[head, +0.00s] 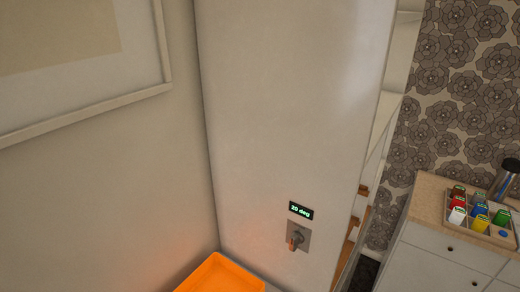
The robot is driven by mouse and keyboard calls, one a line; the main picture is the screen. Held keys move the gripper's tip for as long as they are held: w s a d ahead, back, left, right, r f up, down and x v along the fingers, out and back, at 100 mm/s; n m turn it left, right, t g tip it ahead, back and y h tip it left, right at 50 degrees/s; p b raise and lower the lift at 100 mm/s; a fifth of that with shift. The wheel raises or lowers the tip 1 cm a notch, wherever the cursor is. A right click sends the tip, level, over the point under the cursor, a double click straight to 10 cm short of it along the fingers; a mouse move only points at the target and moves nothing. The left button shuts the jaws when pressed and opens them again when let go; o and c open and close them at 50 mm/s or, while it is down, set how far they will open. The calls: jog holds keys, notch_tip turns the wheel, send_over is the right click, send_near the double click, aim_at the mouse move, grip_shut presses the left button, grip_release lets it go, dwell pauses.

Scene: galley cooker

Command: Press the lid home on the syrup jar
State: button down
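I cannot make out a syrup jar or its lid in the head view. My gripper is not in view either, so I cannot see what it holds or where it is.
An orange tray (215,275) is cut off at the bottom edge. A tall pale panel (290,110) bears a "20 deg" display (301,210) above a knob (297,238). At right, a wooden counter (428,198) over drawers (440,247) carries several small coloured items (480,222) and a dark-topped metallic vessel (505,182).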

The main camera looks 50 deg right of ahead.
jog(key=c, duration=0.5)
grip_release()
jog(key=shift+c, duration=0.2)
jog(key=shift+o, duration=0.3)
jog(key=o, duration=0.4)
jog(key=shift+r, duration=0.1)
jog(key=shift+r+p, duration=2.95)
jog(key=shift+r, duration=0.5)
